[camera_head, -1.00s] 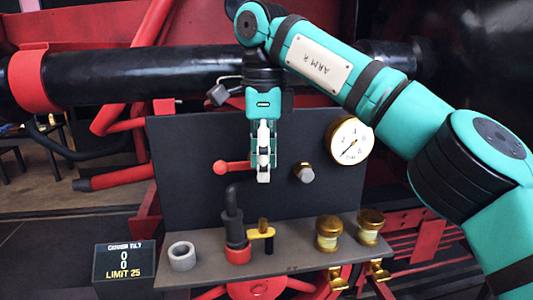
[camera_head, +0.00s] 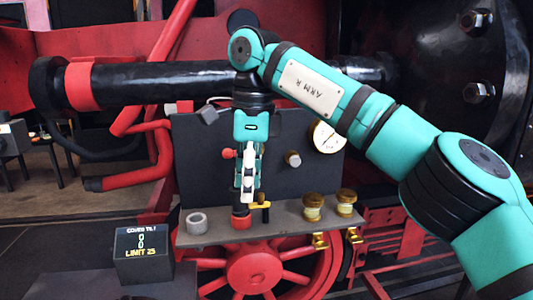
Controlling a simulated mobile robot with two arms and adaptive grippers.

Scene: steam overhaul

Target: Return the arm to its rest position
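My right arm, teal and labelled ARM R (camera_head: 312,90), comes in from the right. Its gripper (camera_head: 247,198) hangs pointing down in front of the dark back panel (camera_head: 285,135). The fingers show nearly edge-on, so I cannot tell whether they are open or shut. I see no object clearly held. The fingertips overlap the red socket (camera_head: 241,221) in the picture; contact cannot be told. The black elbow fitting above that socket is hidden behind the gripper. My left gripper is not in view.
A grey shelf (camera_head: 285,226) carries a grey ring (camera_head: 197,223), a yellow-handled valve (camera_head: 264,206) and two brass cups (camera_head: 313,207) (camera_head: 346,202). A gauge (camera_head: 327,137) is on the panel. A black pipe (camera_head: 160,84) runs behind.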

